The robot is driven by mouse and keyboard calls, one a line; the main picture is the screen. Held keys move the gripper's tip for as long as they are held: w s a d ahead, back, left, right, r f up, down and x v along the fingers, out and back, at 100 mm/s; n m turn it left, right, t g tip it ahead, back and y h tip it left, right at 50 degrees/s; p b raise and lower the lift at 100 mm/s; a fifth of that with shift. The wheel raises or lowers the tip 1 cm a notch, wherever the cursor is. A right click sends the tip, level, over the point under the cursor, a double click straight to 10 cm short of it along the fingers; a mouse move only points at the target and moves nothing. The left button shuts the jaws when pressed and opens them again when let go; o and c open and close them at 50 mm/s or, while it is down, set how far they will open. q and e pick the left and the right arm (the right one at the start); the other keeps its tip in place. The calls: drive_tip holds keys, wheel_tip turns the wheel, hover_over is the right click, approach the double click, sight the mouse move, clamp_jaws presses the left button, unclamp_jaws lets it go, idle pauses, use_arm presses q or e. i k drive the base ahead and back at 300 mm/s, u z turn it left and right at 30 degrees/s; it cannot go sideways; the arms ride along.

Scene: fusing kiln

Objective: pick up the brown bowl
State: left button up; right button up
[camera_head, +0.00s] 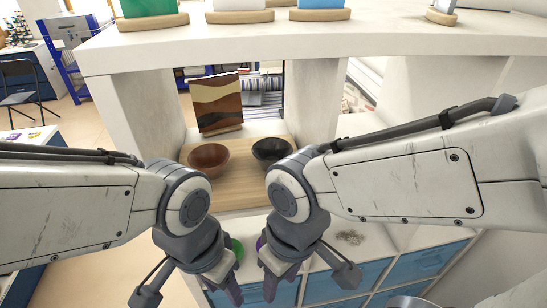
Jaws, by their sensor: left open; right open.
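The brown bowl (209,158) sits on a light wooden board (236,190) inside the white shelf opening, left of a black bowl (272,150). My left gripper (219,287) is open and empty, low in front of the shelf and below the brown bowl. My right gripper (283,277) is open and empty beside it, to the right. Both grippers are apart from the bowl. My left wrist comes close to the bowl's lower left edge in the picture.
A brown layered glass panel (217,103) stands behind the bowls. The white shelf top (300,36) overhangs them, with upright panels on wooden bases. A green item (237,248) and a purple item (261,242) are partly hidden by my grippers. Blue bins (335,285) fill the lower shelf.

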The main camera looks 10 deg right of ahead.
sight(211, 159)
drive_tip(key=u, duration=2.85)
drive_tip(key=k, duration=0.6)
drive_tip(key=z, duration=1.65)
